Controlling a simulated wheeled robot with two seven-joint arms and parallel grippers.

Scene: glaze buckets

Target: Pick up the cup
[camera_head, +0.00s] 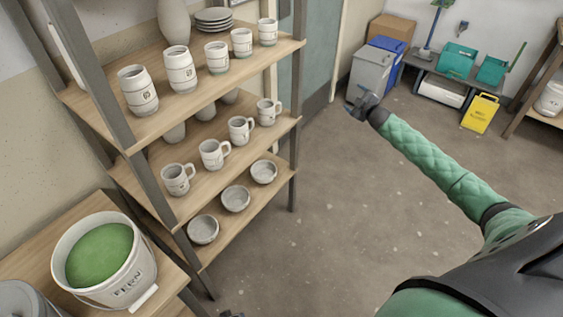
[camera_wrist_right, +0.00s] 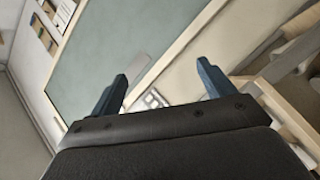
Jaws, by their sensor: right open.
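Several pale cups stand on a wooden shelf rack in the head view. Handled cups (camera_head: 213,154) are in a row on the middle shelf, and taller cups without visible handles (camera_head: 180,69) line the top shelf. My right gripper (camera_head: 358,103) is out over the floor, right of the rack and apart from every cup. In the right wrist view its two blue fingers (camera_wrist_right: 161,72) are spread with nothing between them. A small dark piece at the head view's bottom edge may be part of my left gripper; its jaws are hidden.
Bowls (camera_head: 236,198) sit on the lower shelf; plates (camera_head: 214,20) and a vase (camera_head: 174,22) on top. A bucket of green glaze (camera_head: 128,262) stands front left. Bins (camera_head: 371,71) and a yellow container (camera_head: 480,113) are at the back. The floor (camera_head: 345,215) between is clear.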

